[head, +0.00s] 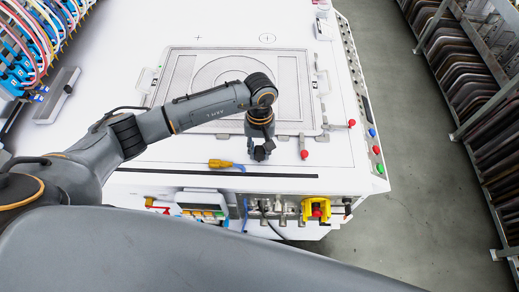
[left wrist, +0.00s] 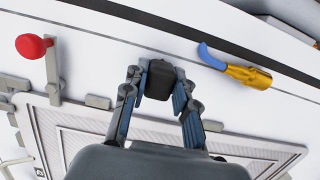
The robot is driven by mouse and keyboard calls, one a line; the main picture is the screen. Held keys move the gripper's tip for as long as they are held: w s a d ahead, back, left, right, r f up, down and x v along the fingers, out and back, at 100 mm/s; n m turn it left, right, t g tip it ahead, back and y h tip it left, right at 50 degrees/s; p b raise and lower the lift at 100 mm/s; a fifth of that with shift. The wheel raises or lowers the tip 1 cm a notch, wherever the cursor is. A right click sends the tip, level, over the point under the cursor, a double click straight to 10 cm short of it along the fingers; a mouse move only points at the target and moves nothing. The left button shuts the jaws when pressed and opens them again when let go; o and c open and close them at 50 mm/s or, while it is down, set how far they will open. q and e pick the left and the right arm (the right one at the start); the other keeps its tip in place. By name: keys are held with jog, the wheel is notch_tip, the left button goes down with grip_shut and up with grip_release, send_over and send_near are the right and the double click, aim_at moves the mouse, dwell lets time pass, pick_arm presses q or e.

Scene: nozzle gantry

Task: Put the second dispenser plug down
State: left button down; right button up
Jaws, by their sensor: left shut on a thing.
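My left gripper (head: 262,152) is over the white table top, in front of the square framed plate. In the left wrist view its two fingers (left wrist: 158,95) are shut on a small dark block (left wrist: 158,80), held between the blue pads. The block may be the dispenser plug; its shape is mostly hidden. I cannot tell if it touches the table. A yellow piece with a blue end (head: 221,164) lies on the table to the left of the gripper; it also shows in the left wrist view (left wrist: 245,74). My right gripper is not in view.
The framed plate (head: 180,122) has clamps with red knobs (head: 304,154) along its right and front. A dark slot (head: 290,176) runs along the table's front. Connectors and a yellow-and-red switch (head: 316,209) are on the front panel. Colored hoses (head: 38,40) stand far left.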

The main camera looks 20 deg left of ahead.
pick_arm(q)
jog(key=shift+f+b, duration=0.35)
jog(key=c, duration=1.1)
grip_release()
jog(key=shift+o, duration=0.2)
jog(key=shift+r, duration=0.1)
jog(key=shift+r+p, duration=0.65)
jog(key=shift+p, duration=0.25)
jog(key=shift+w+r, duration=0.1)
jog(key=shift+r, duration=0.15)
notch_tip(320, 180, up, 11)
jog(key=w+b, duration=0.1)
jog(key=b, duration=0.3)
jog(key=shift+w+a+r+b, duration=0.15)
jog(key=shift+w+a+b, duration=0.1)
jog(key=shift+b, duration=0.15)
